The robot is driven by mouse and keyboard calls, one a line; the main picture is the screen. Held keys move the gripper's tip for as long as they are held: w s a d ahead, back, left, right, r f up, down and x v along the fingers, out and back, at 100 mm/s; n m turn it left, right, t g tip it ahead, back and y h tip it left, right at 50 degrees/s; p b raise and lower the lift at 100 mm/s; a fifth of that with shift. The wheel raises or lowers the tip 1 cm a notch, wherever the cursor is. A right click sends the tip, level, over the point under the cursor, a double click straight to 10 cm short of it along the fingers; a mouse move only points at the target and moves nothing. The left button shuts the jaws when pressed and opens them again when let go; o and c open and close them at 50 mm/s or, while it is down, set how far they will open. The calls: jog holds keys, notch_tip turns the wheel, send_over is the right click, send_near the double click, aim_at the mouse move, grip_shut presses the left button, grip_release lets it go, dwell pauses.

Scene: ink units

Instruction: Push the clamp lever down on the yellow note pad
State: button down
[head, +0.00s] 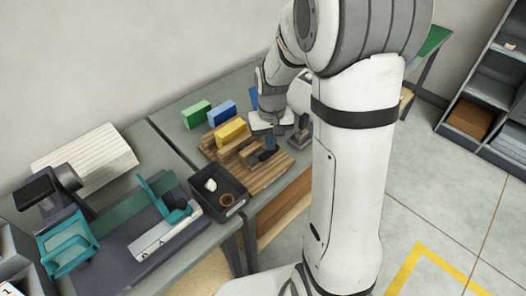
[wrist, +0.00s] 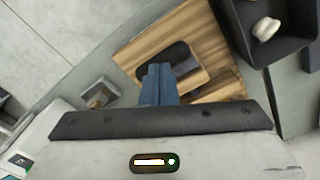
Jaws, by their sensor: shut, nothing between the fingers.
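The yellow note pad (head: 230,132) stands at the back of a stepped wooden block (head: 262,178) on the table. It is not in the wrist view. My gripper (head: 270,150) is to the right of the pad, pointing down over the front part of the wooden block. In the wrist view my gripper's blue fingers (wrist: 158,70) are together and empty. A dark, rounded part (wrist: 181,55) lies on the wood just beyond and below the fingertips; it may be the clamp lever. The fingers partly hide it, and I cannot tell whether they touch it.
A black tray (head: 219,207) with a white item and a brown ring stands left of the wooden block. Green (head: 196,115) and blue (head: 222,114) blocks stand behind it. A small grey device (head: 300,134) is to the right. A paper trimmer (head: 150,233) fills the left table.

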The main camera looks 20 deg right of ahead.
jog(key=shift+f, duration=0.2)
notch_tip(320, 180, up, 11)
jog(key=p, duration=0.7)
jog(key=shift+p, duration=0.4)
jog(key=w+a+n+b, duration=0.3)
jog(key=w+n+b, duration=0.2)
jog(key=n+b, duration=0.1)
jog(key=shift+w+a+r+g, duration=0.15)
jog(key=shift+w+r+g, duration=0.1)
jog(key=shift+r+g, duration=0.05)
